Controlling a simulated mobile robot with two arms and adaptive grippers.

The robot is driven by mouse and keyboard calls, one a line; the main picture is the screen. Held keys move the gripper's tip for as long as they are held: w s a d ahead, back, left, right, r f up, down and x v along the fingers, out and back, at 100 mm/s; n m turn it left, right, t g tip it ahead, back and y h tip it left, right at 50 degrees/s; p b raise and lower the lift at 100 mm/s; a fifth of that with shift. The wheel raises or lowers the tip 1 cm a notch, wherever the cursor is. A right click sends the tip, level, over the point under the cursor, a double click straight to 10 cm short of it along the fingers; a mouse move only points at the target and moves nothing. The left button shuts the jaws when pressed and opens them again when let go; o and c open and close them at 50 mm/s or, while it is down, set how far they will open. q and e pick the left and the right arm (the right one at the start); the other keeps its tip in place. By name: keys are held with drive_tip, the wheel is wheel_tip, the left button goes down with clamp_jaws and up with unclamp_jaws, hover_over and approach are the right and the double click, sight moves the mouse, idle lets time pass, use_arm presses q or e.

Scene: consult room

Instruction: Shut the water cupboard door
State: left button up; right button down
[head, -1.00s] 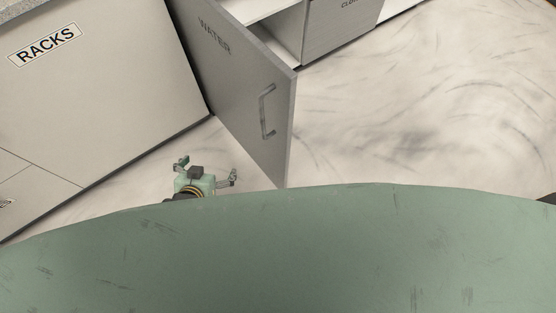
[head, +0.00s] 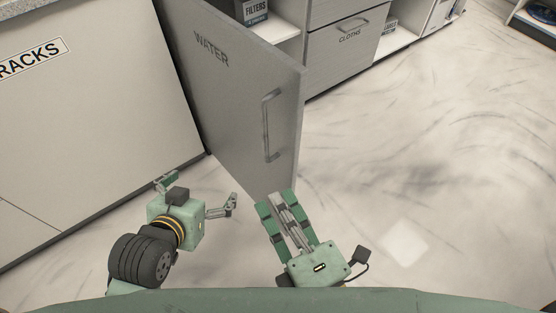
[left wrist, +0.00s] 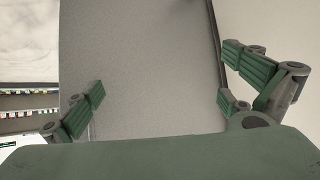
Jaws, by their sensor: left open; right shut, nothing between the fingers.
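The grey water cupboard door (head: 225,85), marked WATER, stands wide open in the head view, with a bar handle (head: 268,125) near its free edge. My left gripper (head: 200,193) is open and empty, low in front of the door's outer face and left of the handle. In the left wrist view the door (left wrist: 140,60) fills the middle, between the spread fingers (left wrist: 165,85); I cannot tell if they touch it. My right gripper (head: 274,203) is shut and empty, just below the door's lower free corner in the picture.
Behind the door, the open cupboard shows a FILTERS box (head: 250,10) on a white shelf (head: 275,30). A CLOTHS drawer (head: 348,45) is to its right. The RACKS cabinet (head: 80,110) is at left. The marbled floor (head: 430,150) at right is clear.

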sight(267, 147)
use_arm(q)
drive_tip(key=s+a+f+g+p, duration=0.1)
drive_tip(key=s+f+g, duration=0.1)
drive_tip(key=s, duration=0.3)
drive_tip(key=s+a+f+g+y, duration=0.1)
drive_tip(key=s+a+f+g, duration=0.1)
drive_tip(key=s, duration=0.3)
drive_tip(key=shift+a+f+g+p, duration=0.15)
drive_tip(key=shift+f+g+p, duration=0.2)
drive_tip(key=shift+f+g, duration=0.45)
use_arm(e)
drive_tip(key=shift+w+a, duration=0.1)
drive_tip(key=shift+w, duration=4.45)
use_arm(q)
drive_tip(key=shift+r, duration=0.1)
